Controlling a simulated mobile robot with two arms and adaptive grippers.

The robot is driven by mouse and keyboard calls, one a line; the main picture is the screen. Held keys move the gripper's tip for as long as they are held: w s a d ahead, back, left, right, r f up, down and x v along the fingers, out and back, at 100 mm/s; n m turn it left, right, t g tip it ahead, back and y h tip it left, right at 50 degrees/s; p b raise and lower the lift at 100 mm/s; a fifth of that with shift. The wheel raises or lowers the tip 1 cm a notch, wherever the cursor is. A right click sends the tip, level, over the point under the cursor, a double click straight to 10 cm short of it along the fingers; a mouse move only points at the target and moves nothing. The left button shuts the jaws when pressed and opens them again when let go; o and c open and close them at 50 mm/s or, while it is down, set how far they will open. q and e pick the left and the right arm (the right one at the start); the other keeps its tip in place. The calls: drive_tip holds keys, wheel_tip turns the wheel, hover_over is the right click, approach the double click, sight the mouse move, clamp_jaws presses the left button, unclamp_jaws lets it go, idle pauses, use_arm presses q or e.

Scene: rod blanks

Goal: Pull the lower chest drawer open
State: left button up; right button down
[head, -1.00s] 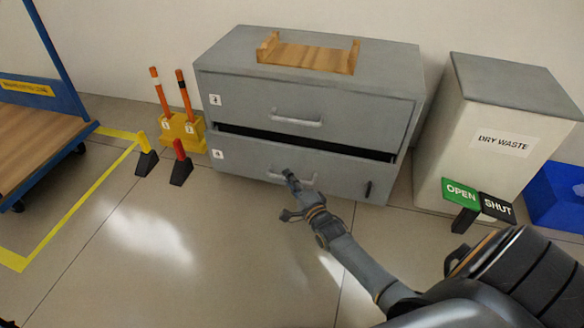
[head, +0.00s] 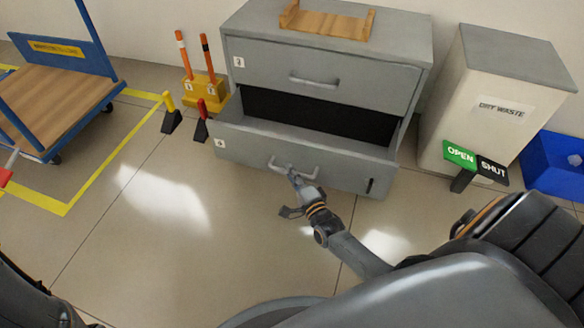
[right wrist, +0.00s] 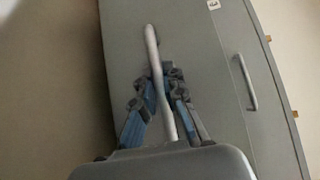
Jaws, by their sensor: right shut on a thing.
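The grey chest (head: 405,30) stands against the wall, with an upper drawer (head: 270,70) that is shut. The lower drawer (head: 240,140) stands well out of the chest, and its dark inside shows, with nothing seen in it. My right gripper (head: 291,179) is shut on the lower drawer's bar handle (head: 312,172). In the right wrist view the fingers (right wrist: 160,88) close around this handle (right wrist: 152,45), and the upper drawer's handle (right wrist: 247,82) shows to the right. My left gripper is out of view.
A wooden cradle (head: 327,24) sits on the chest. Left of it are a yellow holder (head: 205,92) with two orange rods and two small markers, yellow (head: 171,115) and red (head: 201,122). A dry waste bin (head: 497,80), OPEN/SHUT signs (head: 460,154) and blue bin (head: 550,170) stand right. Floor in front is clear.

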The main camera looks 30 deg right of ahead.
drive_tip(key=shift+f, duration=0.1)
drive_tip(key=c, duration=1.4)
unclamp_jaws()
